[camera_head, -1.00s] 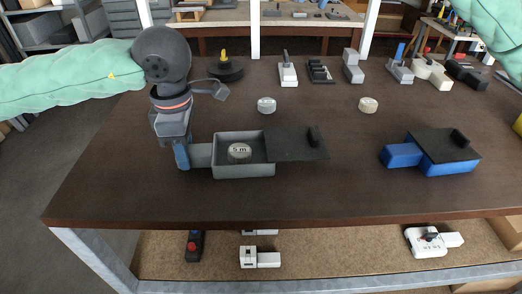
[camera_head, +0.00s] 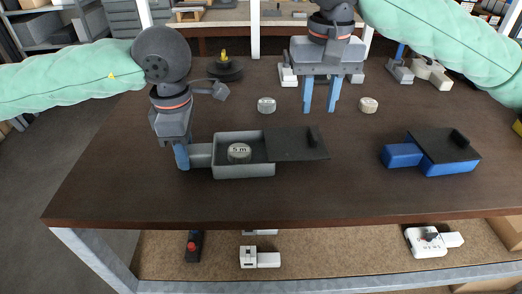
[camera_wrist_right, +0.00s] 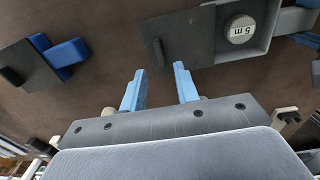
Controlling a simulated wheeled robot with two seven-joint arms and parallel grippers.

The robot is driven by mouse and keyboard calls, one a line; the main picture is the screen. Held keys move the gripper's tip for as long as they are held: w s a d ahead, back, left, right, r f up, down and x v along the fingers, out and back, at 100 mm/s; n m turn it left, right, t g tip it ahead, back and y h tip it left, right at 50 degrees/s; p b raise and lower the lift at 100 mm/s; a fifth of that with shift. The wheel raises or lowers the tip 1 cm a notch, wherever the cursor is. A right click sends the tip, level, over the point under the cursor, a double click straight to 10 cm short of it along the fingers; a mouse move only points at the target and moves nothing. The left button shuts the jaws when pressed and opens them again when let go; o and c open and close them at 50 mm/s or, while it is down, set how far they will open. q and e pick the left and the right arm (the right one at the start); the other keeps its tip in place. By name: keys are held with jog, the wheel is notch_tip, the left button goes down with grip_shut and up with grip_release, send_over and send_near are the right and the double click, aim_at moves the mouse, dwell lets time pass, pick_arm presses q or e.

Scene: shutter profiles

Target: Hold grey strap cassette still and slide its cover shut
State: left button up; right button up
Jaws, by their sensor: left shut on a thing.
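My left gripper (camera_head: 183,157) is shut on the grey block at the cassette's left end. My right gripper (camera_head: 319,110) is open and empty, above the table behind the cover. In the right wrist view its two blue fingers (camera_wrist_right: 160,90) are apart, with the cover (camera_wrist_right: 178,38) and cassette (camera_wrist_right: 258,30) beyond them.
A blue cassette (camera_head: 447,164) with a black cover stands to the right. Two small pale discs (camera_head: 266,104) (camera_head: 368,105) lie behind. A black round base with a yellow peg (camera_head: 225,68) and several blocks stand at the back. The table front is clear.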

aim_at(313, 132)
jog(key=shift+f, duration=3.2)
jog(key=shift+c, duration=0.2)
grip_shut()
